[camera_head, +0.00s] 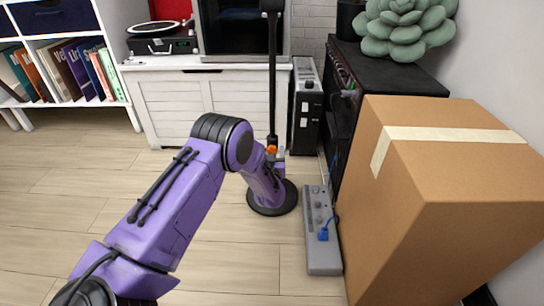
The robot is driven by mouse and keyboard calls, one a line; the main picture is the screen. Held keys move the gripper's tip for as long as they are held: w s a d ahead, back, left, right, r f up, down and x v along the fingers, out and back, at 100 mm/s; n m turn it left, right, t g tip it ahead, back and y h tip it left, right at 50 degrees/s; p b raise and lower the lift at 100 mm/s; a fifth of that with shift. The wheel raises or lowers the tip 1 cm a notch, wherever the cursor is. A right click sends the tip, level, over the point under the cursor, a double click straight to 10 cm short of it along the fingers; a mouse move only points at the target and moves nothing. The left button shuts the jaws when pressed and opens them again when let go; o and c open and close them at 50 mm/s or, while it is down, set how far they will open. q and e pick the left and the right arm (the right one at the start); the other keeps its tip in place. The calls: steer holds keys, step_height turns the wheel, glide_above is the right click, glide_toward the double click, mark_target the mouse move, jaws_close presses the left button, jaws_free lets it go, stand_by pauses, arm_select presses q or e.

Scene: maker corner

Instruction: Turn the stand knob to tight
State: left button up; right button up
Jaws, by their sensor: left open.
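The black stand (272,85) is an upright pole on a round black base (272,208) on the floor, with its top out of the picture. A small orange knob (271,149) shows low on the pole. My left gripper (274,153) is open at the knob, and its fingers look very close to it. I cannot tell whether they touch it. My purple left arm comes in from the lower left and hides the lower pole and part of the base. My right gripper is out of view.
A grey power strip (320,255) with a blue plug lies right of the base. A large cardboard box (440,205) and a black amplifier (345,105) stand at the right. A white cabinet (215,105) is behind. Floor at the left is clear.

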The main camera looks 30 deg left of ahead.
arm_select(q)
steer(key=c, duration=1.1)
steer(key=shift+o, duration=0.2)
